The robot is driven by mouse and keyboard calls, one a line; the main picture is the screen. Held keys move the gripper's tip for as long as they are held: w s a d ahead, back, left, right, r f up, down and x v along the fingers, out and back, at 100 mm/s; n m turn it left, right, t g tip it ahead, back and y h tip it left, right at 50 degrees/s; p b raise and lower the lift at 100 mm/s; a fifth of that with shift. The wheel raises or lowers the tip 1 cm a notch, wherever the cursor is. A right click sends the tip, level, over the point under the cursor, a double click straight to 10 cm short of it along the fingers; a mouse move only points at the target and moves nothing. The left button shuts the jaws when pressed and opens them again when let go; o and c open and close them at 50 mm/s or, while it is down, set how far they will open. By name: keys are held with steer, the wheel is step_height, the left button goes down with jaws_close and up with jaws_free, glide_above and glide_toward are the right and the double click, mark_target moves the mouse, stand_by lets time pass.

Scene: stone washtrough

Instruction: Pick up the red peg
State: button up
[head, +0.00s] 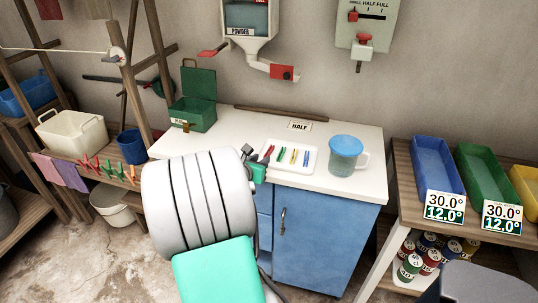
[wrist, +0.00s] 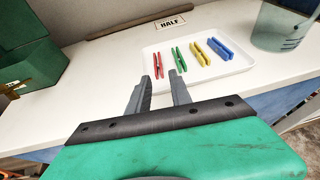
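The red peg (wrist: 158,65) lies at the left end of a white tray (wrist: 235,64), beside a green peg (wrist: 178,60), a yellow peg (wrist: 200,52) and a blue peg (wrist: 221,50). In the head view the red peg (head: 268,153) is partly visible beside my arm. My gripper (wrist: 163,82) is open and empty, just in front of the tray's near left edge. Its fingers point toward the red and green pegs, apart from both. In the head view most of my gripper is hidden behind my arm.
A green box (head: 194,113) with its lid up stands left on the white counter (head: 235,118). Blue and green bins (head: 435,165) stand on the right bench.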

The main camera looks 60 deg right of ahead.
mark_target(266, 155)
steer(key=x, duration=0.5)
steer(key=shift+w+d+f, duration=0.15)
steer(key=shift+d+f, duration=0.1)
steer(key=shift+d, duration=0.05)
steer(key=shift+c, duration=0.2)
steer(key=shift+a, duration=0.1)
jaws_close()
